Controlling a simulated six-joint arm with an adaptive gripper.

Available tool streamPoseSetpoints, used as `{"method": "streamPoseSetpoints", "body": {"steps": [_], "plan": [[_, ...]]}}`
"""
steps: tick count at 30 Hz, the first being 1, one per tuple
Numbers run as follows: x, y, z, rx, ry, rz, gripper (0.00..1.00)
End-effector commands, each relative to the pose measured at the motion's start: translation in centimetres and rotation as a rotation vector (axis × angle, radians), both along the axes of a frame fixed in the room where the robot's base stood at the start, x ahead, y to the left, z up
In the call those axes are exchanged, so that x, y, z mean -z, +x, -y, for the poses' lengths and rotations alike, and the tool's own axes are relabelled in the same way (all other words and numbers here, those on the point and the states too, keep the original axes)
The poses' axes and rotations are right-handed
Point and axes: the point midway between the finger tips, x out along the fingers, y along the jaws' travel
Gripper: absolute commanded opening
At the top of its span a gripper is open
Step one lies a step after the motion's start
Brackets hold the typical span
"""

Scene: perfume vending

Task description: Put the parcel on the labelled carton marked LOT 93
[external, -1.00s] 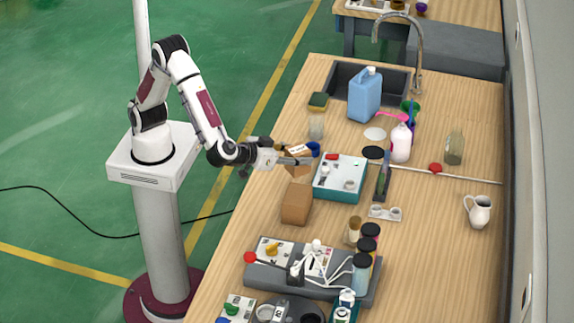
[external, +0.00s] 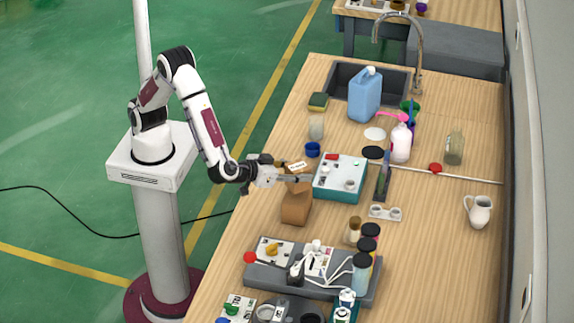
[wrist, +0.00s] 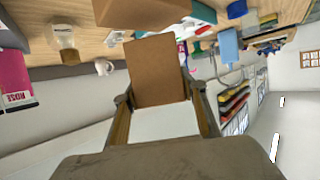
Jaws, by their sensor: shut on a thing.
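My gripper (external: 300,178) is shut on a brown parcel (external: 303,188) with a white patch bearing dark marks. In the wrist view the parcel (wrist: 158,70) sits between the two fingers, its brown face beyond a white face (wrist: 165,122). A plain brown carton (external: 295,210) stands on the wooden table, just below and in front of the held parcel. The parcel overlaps its top edge in the external view, so I cannot tell whether they touch. No LOT 93 marking is legible on the carton.
A teal-and-white box (external: 340,178) stands close right of the parcel. A blue cup (external: 312,149) is behind it. A grey stand (external: 270,283) with cables and jars lies in front. Bare table (external: 240,225) lies left of the carton.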

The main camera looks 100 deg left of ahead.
Motion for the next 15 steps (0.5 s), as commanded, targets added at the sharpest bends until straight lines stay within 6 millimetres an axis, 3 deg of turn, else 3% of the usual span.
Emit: {"method": "streamPoseSetpoints", "body": {"steps": [7,15], "plan": [[2.5,0.0,0.0,-0.001,0.001,-0.001,0.13],[2.8,0.0,0.0,0.000,0.000,0.000,0.13]]}}
